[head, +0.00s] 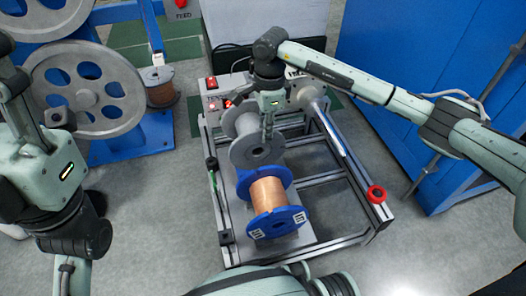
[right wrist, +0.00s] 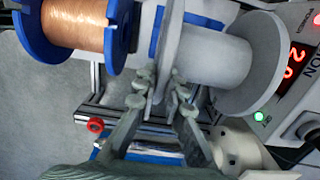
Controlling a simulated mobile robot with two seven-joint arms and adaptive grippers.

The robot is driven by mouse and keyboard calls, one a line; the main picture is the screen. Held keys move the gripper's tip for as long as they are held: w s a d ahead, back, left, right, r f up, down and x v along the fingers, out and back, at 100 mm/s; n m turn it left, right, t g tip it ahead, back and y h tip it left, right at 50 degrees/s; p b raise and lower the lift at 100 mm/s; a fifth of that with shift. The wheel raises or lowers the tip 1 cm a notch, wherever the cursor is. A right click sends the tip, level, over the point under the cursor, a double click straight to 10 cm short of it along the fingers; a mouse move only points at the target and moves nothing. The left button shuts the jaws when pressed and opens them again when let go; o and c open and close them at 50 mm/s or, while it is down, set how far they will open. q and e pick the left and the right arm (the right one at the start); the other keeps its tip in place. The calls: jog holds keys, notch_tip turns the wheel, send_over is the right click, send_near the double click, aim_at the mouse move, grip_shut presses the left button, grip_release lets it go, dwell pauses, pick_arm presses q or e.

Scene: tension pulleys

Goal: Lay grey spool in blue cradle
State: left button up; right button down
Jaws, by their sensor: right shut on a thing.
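The grey spool (head: 256,149) is empty, with two round flanges and a bare barrel. My right gripper (head: 268,116) reaches down onto it from above. In the right wrist view, its fingers (right wrist: 162,84) stand on both sides of one flange of the grey spool (right wrist: 212,52) and pinch it. The grey spool is right behind the blue-flanged copper spool in the head view. A blue piece (right wrist: 156,28), possibly the blue cradle, shows between the spools in the right wrist view; I cannot tell whether the grey spool touches it. My left gripper (head: 66,274) hangs at the lower left, partly cut off.
The copper spool (head: 268,194) has blue flanges and sits in the metal frame (head: 345,186). A control box (right wrist: 298,75) with a red display is close to the grey spool. A blue cabinet (head: 400,50) stands right.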

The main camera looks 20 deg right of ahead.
aim_at(265, 146)
jog(key=shift+f+b, duration=0.6)
jog(key=shift+f, duration=2.2)
jog(key=shift+f, duration=0.1)
jog(key=c, duration=1.6)
grip_release()
notch_tip(265, 146, up, 12)
jog(key=p, duration=0.3)
jog(key=shift+s+d, duration=0.1)
jog(key=shift+d, duration=0.05)
